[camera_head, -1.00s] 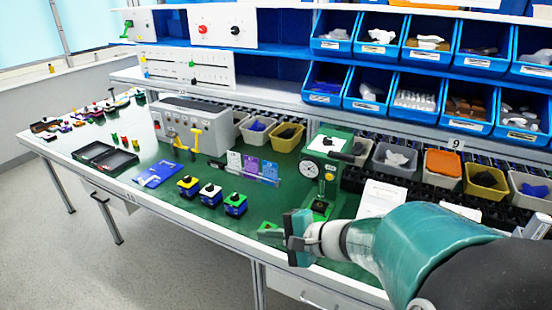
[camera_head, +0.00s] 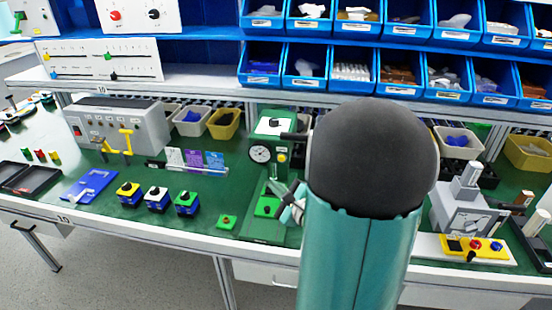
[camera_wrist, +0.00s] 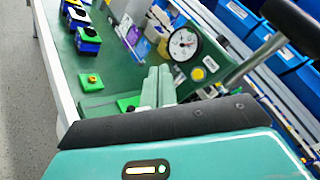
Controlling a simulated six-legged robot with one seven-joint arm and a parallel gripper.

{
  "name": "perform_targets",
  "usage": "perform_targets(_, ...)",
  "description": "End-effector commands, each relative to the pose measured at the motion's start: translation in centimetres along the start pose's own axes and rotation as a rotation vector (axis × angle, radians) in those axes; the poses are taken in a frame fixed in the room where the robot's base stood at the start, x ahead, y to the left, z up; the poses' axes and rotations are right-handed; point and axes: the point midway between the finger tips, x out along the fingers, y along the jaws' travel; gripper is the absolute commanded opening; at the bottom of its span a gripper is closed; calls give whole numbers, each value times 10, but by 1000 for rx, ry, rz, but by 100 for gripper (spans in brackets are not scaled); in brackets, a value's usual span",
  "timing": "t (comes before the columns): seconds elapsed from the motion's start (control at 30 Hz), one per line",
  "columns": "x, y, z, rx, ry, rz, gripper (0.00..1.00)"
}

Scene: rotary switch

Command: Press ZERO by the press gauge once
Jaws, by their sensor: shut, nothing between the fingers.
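The green press (camera_head: 272,128) stands on the green bench top and carries a round white dial gauge (camera_head: 260,153). The gauge also shows in the wrist view (camera_wrist: 184,43). A round yellow button (camera_head: 282,158) sits on the press beside the gauge; it shows below the gauge in the wrist view (camera_wrist: 197,74). A small green box with a yellow top button (camera_head: 227,222) lies left of the press base. No ZERO lettering is readable. My gripper (camera_wrist: 158,85) is shut and empty, in front of the press and below the gauge. In the head view my arm partly hides it.
Three button boxes (camera_head: 157,199) stand to the left, near a blue plate (camera_head: 90,186). A grey control box (camera_head: 118,127) stands behind. A grey machine with a button panel (camera_head: 475,247) is at right. The press's dark lever (camera_wrist: 292,24) reaches close to my arm.

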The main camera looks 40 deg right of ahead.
Motion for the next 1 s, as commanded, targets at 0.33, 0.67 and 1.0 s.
perform_targets(0.33, -4, -2, -4, 4, 6, -7, 0)
perform_targets(0.67, 13, -13, -16, 4, 6, -6, 0)
perform_targets(1.0, 47, -35, -37, 3, 5, -6, 0)
